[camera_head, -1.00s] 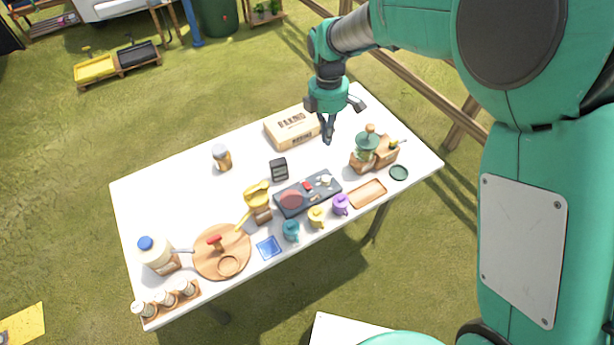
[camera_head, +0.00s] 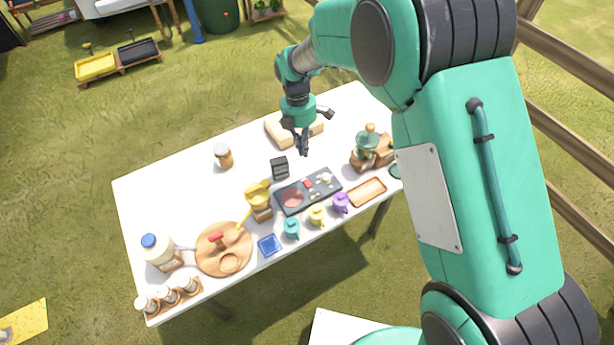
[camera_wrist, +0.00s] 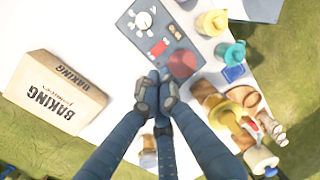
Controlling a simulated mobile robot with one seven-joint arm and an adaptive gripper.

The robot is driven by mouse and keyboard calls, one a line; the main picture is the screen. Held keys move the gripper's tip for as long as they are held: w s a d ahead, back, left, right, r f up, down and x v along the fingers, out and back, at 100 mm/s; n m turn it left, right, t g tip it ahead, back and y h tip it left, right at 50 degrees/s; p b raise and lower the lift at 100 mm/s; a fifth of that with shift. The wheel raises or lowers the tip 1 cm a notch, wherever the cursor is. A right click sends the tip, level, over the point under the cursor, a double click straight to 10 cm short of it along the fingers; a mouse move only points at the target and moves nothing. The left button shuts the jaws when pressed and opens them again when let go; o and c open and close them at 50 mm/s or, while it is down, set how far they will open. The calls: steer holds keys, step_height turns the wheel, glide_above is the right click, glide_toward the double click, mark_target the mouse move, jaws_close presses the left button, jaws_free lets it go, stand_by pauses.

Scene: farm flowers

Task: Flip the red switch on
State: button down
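The red switch (camera_head: 308,184) sits on a dark panel (camera_head: 322,197) on the table. It also shows in the wrist view as a small red block (camera_wrist: 158,48) on the panel (camera_wrist: 130,25), beside a round dark-red disc (camera_wrist: 182,63). Whether it is on or off is too small to tell. My gripper (camera_head: 303,150) points down above the table, behind the panel and apart from it. In the wrist view its blue fingers (camera_wrist: 158,90) are drawn close together with nothing between them, and their tips lie just short of the disc and switch.
A baking box (camera_head: 285,132) stands behind the gripper. Teal, yellow and purple mugs (camera_head: 341,203) line the front edge. A lantern-like green item (camera_head: 367,146) stands right.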

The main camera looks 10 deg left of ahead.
mark_target(308, 184)
steer(key=shift+f, duration=0.2)
steer(key=f+b, duration=0.1)
steer(key=f, duration=0.3)
steer(key=s+d+f+b, duration=0.1)
steer(key=f, duration=0.8)
steer(key=shift+s+d+f+b, duration=0.2)
steer(key=shift+s+d+b, duration=0.1)
steer(key=shift+b, duration=0.1)
steer(key=shift+f, duration=0.1)
steer(key=shift+s+d+f+t+y+b, duration=0.15)
steer(key=shift+s+f+t+y+b, duration=0.15)
steer(key=shift+t+y+b, duration=0.45)
steer(key=shift+d+f+t+y, duration=0.15)
steer(key=shift+d+t+y, duration=0.05)
steer(key=shift+t+y, duration=0.05)
